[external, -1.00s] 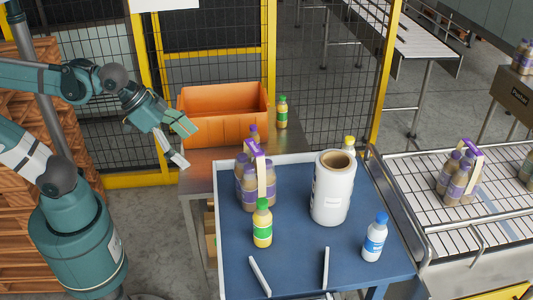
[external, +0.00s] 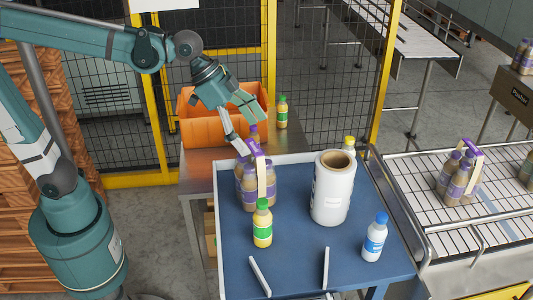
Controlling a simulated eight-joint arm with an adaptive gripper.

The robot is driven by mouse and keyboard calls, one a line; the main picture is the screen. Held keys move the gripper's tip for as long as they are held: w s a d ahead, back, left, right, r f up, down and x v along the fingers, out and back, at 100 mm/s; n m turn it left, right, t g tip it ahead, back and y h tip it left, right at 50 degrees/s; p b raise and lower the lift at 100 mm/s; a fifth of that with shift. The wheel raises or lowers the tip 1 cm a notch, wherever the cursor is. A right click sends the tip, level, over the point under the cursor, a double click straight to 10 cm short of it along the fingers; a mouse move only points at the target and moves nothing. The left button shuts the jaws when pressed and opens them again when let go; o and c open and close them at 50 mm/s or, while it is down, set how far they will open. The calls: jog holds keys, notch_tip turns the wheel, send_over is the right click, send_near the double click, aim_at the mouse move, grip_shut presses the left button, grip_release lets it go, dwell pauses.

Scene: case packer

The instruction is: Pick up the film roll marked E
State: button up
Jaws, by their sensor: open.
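A large white film roll (external: 332,195) with a brown core stands upright on the blue table (external: 290,255). A small label shows on its side, but I cannot read a letter on it. My gripper (external: 245,130) is open and empty. In the picture it is up and to the left of the film roll, over the near edge of the orange crate and close above the bottle multipack (external: 256,185). I cannot tell whether it touches anything.
A yellow bottle with a green cap (external: 262,225) and a white bottle with a blue cap (external: 374,238) stand on the blue table. A yellow-capped bottle (external: 349,143) is behind the roll. The orange crate (external: 195,132) is at the back. A conveyor (external: 480,225) runs at the right.

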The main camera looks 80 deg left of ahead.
aim_at(328, 152)
jog(key=w+d+m, duration=0.1)
jog(key=w+d, duration=0.1)
jog(key=w, duration=0.4)
jog(key=w+d+f+m+h, duration=0.1)
jog(key=w+d, duration=0.1)
jog(key=w, duration=0.5)
jog(key=w+d+m, duration=0.1)
jog(key=w+d, duration=0.1)
jog(key=w, duration=0.4)
jog(key=shift+w+f+g+h, duration=0.2)
jog(key=shift+w+g+h, duration=0.1)
jog(key=shift+w+g, duration=0.1)
jog(key=shift+x, duration=1.25)
jog(key=shift+d+f, duration=0.1)
jog(key=shift+x, duration=2.5)
jog(key=shift+d, duration=0.1)
jog(key=c, duration=1.8)
